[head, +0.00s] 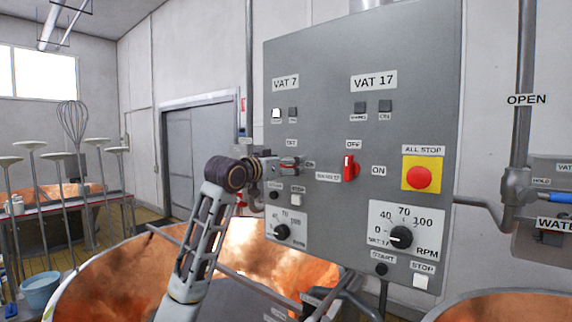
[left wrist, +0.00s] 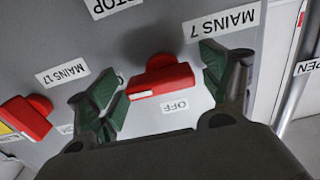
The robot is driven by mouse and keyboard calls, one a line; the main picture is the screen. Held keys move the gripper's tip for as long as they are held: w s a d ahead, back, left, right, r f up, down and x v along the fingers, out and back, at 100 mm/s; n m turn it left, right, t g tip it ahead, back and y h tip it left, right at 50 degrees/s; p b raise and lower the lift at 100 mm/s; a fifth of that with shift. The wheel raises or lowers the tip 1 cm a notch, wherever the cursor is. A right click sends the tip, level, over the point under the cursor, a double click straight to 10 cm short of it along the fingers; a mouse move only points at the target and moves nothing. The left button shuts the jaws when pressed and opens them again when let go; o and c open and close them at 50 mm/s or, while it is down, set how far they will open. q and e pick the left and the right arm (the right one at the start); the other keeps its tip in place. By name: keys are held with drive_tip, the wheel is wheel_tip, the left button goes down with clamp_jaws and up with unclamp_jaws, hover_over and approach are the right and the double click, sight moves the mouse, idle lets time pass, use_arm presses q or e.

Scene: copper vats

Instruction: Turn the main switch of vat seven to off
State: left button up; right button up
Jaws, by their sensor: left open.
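The vat 7 mains switch has a red handle (head: 289,165), partly hidden behind my left gripper (head: 277,166) in the head view. It lies about level, towards the ON label at its right; the OFF label (head: 291,143) is above. In the left wrist view, which is upside down, the red handle (left wrist: 160,77) sits between the open green fingers of my left gripper (left wrist: 163,88), below the MAINS 7 label (left wrist: 222,26). The fingers flank its two ends; I cannot tell whether they touch it. My right gripper is not in view.
On the same grey panel (head: 330,60), the vat 17 red switch (head: 349,168) stands close by, upright. The red ALL STOP button (head: 420,177) is farther right. Speed knobs sit below. A copper vat (head: 110,280) lies beneath my arm, and a pipe (head: 521,90) rises at right.

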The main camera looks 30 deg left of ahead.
use_arm(q)
drive_tip(key=c, duration=1)
drive_tip(key=shift+n, duration=0.4)
drive_tip(key=n, duration=0.8)
drive_tip(key=shift+r+n, duration=0.1)
drive_tip(key=shift+n, duration=0.3)
drive_tip(key=n, duration=0.4)
drive_tip(key=shift+a, duration=0.15)
drive_tip(key=shift+a+n, duration=0.1)
drive_tip(key=shift+n, duration=2.1)
